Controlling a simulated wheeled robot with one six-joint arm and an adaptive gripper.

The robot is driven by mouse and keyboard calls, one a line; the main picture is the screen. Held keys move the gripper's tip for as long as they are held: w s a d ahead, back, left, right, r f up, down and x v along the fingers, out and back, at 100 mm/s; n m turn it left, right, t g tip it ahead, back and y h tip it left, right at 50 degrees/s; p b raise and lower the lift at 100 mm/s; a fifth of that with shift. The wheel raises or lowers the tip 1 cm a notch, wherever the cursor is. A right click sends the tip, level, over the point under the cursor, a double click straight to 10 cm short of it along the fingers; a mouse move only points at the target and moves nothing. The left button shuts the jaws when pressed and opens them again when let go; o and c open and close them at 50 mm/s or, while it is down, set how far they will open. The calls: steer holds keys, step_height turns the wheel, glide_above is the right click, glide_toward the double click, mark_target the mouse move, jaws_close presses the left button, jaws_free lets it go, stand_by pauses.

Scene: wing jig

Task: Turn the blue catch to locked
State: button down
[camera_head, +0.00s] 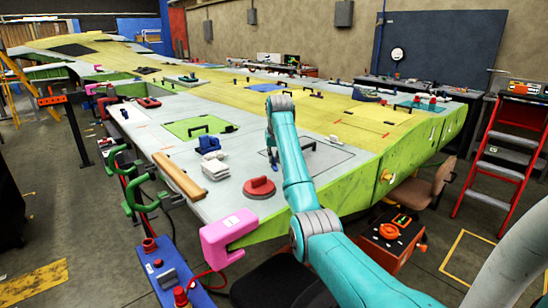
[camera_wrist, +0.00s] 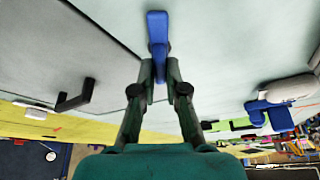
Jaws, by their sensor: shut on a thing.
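The blue catch (camera_wrist: 157,28) shows in the wrist view as an upright blue bar against the pale wing skin, beside the edge of a grey panel (camera_wrist: 60,50). My gripper (camera_wrist: 160,72) is shut on the lower end of the catch, with one dark finger on each side. In the head view my gripper (camera_head: 273,156) is down at the wing's upper surface, at the left edge of the outlined grey panel (camera_head: 325,158). The catch cannot be made out clearly there. Any lock marking is not visible.
A black handle (camera_wrist: 76,96) stands on the grey panel, close to my gripper. A blue block (camera_head: 209,144) and white folded cloths (camera_head: 215,168) lie to the left. A red round item (camera_head: 259,188) and a pink clamp (camera_head: 226,238) are near the wing's front edge.

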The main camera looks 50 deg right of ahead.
steer(key=shift+m, duration=0.3)
steer(key=m+g, duration=0.1)
steer(key=m, duration=0.1)
steer(key=m+g+h, duration=0.1)
steer(key=m, duration=0.2)
steer(key=shift+w, duration=0.1)
steer(key=m+g, duration=0.1)
steer(key=m, duration=0.2)
steer(key=m+g, duration=0.1)
steer(key=m, duration=0.2)
stand_by(0.5)
steer(key=c, duration=1.2)
jaws_free()
steer(key=v, duration=1.2)
steer(key=shift+a, duration=0.2)
